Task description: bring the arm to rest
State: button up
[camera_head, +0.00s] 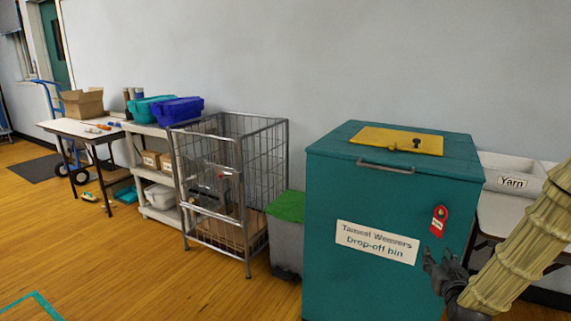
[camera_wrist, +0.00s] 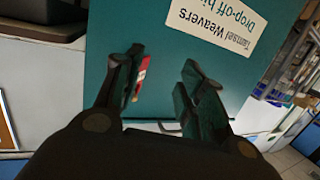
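My gripper (camera_head: 440,268) is at the lower right of the head view, in front of the right part of the teal drop-off bin (camera_head: 330,285). My arm (camera_head: 525,240) comes in from the right edge. In the wrist view my gripper's two fingers (camera_wrist: 165,85) stand apart with nothing between them. The teal bin (camera_wrist: 120,30) fills the space behind them. A red tag (camera_head: 438,221) hangs on the bin above my gripper; in the wrist view the tag (camera_wrist: 142,75) shows partly behind the left finger. I cannot tell the exact gap to the bin.
The bin has a yellow lid panel (camera_head: 398,140) on top. A white Yarn box (camera_head: 510,180) stands on a table at right. A wire cage cart (camera_head: 255,165), a shelf and a table (camera_head: 75,127) line the wall at left. The wooden floor (camera_head: 110,265) at front left is clear.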

jog(key=s+a+f+n+g+y, duration=0.1)
jog(key=s+a+f+g, duration=0.2)
jog(key=s+a+f, duration=0.45)
jog(key=s+a+f+g+y, duration=0.1)
jog(key=s+a+f+g, duration=0.2)
jog(key=f, duration=0.7)
jog(key=s+a+f+n+g+y, duration=0.1)
jog(key=s+a+f+g, duration=0.25)
jog(key=s+f, duration=0.4)
jog(key=s+a+f+g, duration=0.2)
jog(key=s+a+f, duration=0.15)
jog(key=s, duration=0.45)
jog(key=s+a+f+g+y, duration=0.1)
jog(key=s+a+f+g, duration=0.15)
jog(key=s+f, duration=0.4)
jog(key=s+a+f+g, duration=0.2)
jog(key=s+a, duration=0.1)
jog(key=s, duration=0.7)
notch_tip(320, 180, up, 22)
jog(key=p, duration=2.2)
jog(key=shift+w+a, duration=0.15)
jog(key=shift+w, duration=0.15)
